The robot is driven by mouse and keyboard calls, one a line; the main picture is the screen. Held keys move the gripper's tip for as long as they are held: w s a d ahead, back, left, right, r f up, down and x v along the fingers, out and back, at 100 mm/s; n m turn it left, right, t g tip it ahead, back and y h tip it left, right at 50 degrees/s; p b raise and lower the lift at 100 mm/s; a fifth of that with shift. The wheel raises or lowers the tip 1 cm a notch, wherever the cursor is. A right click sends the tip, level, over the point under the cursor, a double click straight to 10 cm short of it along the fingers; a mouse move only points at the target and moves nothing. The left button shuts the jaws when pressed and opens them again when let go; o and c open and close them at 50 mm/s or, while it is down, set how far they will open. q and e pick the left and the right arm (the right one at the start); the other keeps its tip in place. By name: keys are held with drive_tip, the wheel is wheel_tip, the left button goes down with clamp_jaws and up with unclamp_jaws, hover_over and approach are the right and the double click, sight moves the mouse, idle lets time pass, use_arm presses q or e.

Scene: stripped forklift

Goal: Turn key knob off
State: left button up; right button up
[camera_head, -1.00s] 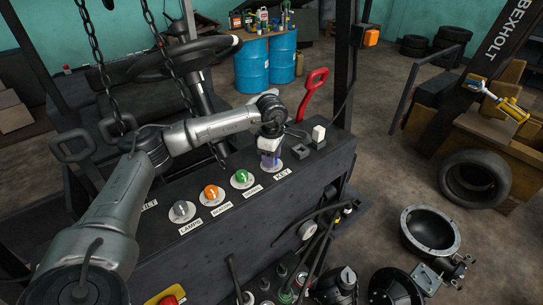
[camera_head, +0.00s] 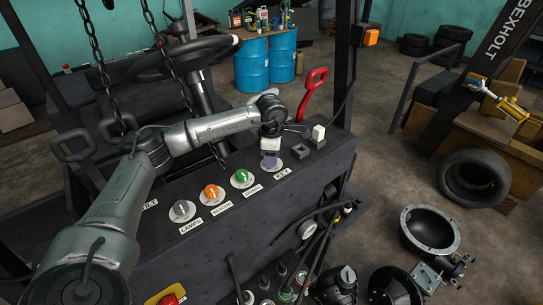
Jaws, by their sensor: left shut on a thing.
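The knob's exact angle is hard to read. My right gripper is not in view.
Green (camera_head: 241,175), orange (camera_head: 211,191) and grey (camera_head: 181,209) knobs sit left of the key knob. Small switches (camera_head: 302,151) and a red lever (camera_head: 314,88) stand close on its right and behind. A steering wheel (camera_head: 184,57) and hanging chains are at upper left.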

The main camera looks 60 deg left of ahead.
use_arm(q)
drive_tip(key=shift+r, duration=0.1)
drive_tip(key=o, duration=0.9)
drive_tip(key=shift+o, duration=0.2)
drive_tip(key=shift+r, duration=0.45)
wheel_tip(320, 180, up, 13)
drive_tip(key=shift+f, duration=0.1)
